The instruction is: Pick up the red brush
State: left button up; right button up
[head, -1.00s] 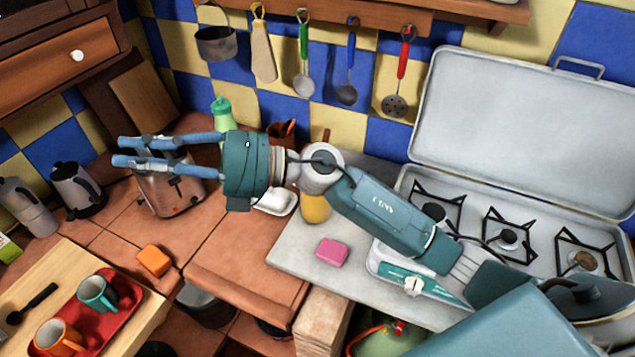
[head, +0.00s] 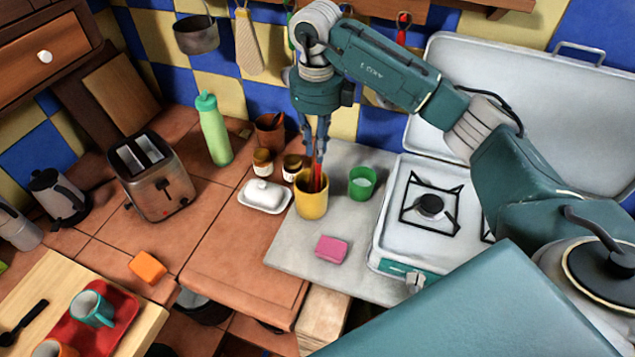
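The red brush (head: 316,179) stands upright in a yellow cup (head: 311,205) on the grey counter slab. Only its upper handle shows; the rest is hidden inside the cup. My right gripper (head: 316,158) points down directly over the cup, its two blue fingers at the top of the red handle. A gap shows between the fingers, and I see no clear grip on the handle. My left gripper is out of view.
Close to the cup stand a green cup (head: 362,182), small jars (head: 292,167), a white butter dish (head: 265,196) and a brown pot (head: 270,131). The stove (head: 400,240) is at right. A pink sponge (head: 331,249) lies in front, with bare slab around it.

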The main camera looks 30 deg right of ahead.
aim_at(318, 168)
jog(key=shift+f, duration=0.8)
jog(key=shift+f+p, duration=0.25)
jog(key=shift+p, duration=0.25)
notch_tip(318, 168, down, 4)
jog(key=p, duration=0.3)
jog(key=shift+s+d, duration=0.1)
jog(key=shift+f, duration=0.4)
grip_shut()
